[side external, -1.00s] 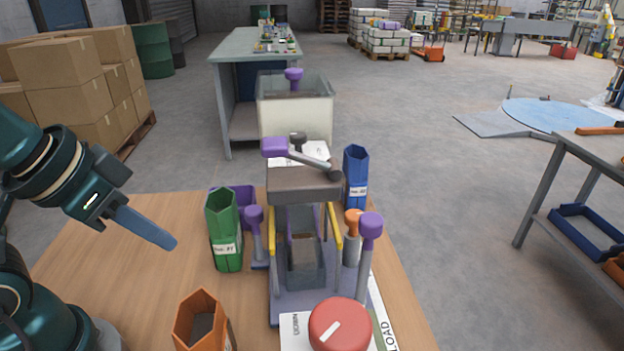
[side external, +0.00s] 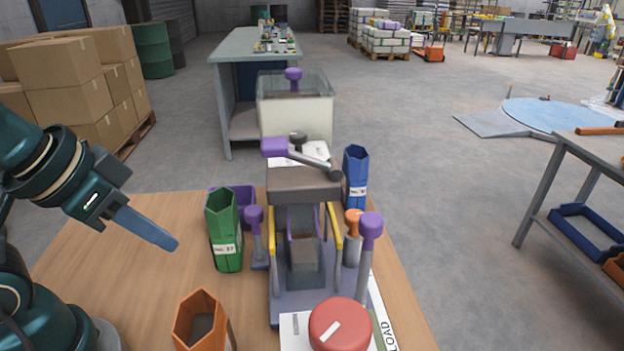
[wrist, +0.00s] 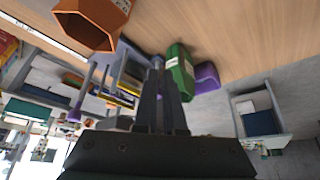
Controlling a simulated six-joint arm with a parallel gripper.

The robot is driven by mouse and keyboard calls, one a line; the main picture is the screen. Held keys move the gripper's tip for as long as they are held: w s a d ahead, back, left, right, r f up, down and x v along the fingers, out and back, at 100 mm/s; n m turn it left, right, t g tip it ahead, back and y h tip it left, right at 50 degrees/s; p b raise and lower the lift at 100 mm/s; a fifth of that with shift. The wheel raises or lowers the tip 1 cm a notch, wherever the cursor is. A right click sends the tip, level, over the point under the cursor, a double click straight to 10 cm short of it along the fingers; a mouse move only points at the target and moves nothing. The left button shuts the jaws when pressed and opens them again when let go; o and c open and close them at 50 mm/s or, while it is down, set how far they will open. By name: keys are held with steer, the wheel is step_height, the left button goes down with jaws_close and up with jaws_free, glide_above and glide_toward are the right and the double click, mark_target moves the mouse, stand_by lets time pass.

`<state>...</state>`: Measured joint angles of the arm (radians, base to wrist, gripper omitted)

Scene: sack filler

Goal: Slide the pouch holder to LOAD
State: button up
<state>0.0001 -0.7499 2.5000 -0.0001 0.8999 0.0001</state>
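The sack filler (side external: 303,186) stands on the wooden table, with a grey head on a purple frame. A clear pouch-like part (side external: 306,262) with brown material inside sits between its yellow-edged posts; I take it as the pouch holder, but cannot be sure. A tall purple-knobbed post (side external: 370,228) rises at the right front, near a card reading LOAD (side external: 384,334). My gripper (side external: 168,242) is to the left of the filler, apart from everything, its fingers together and empty. In the wrist view, its dark fingers (wrist: 158,72) point toward the green bin.
A green hexagonal bin (side external: 225,235) stands between my gripper and the filler. An orange bin (side external: 199,322) is at the front, a blue bin (side external: 356,175) behind right. A large red round knob (side external: 339,325) is in front. The table's left part is clear.

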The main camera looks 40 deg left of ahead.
steer(key=o, duration=0.5)
steer(key=shift+w+d+r, duration=0.2)
steer(key=shift+w+d, duration=0.05)
steer(key=shift+o, duration=1.4)
steer(key=w+d+r+m+t+h, duration=0.3)
steer(key=w+d+r+m, duration=0.1)
steer(key=d, duration=0.3)
steer(key=w+d+r+m+t+h, duration=0.2)
steer(key=w+d+r+m+h, duration=0.1)
steer(key=d+r, duration=0.3)
steer(key=shift+w+d+r+m+t, duration=0.3)
steer(key=shift+w+d+m+t, duration=0.15)
steer(key=shift+w, duration=0.35)
steer(key=h, duration=0.2)
glide_toward(369, 218)
steer(key=shift+n+g, duration=0.25)
steer(key=shift+n, duration=0.2)
steer(key=x, duration=0.5)
steer(key=shift+w+r, duration=0.1)
steer(key=shift+r, duration=0.05)
steer(key=shift+w+d, duration=0.1)
steer(key=shift+d, duration=0.05)
steer(key=shift+x, duration=2.45)
steer(key=shift+c, duration=0.4)
jaws_close()
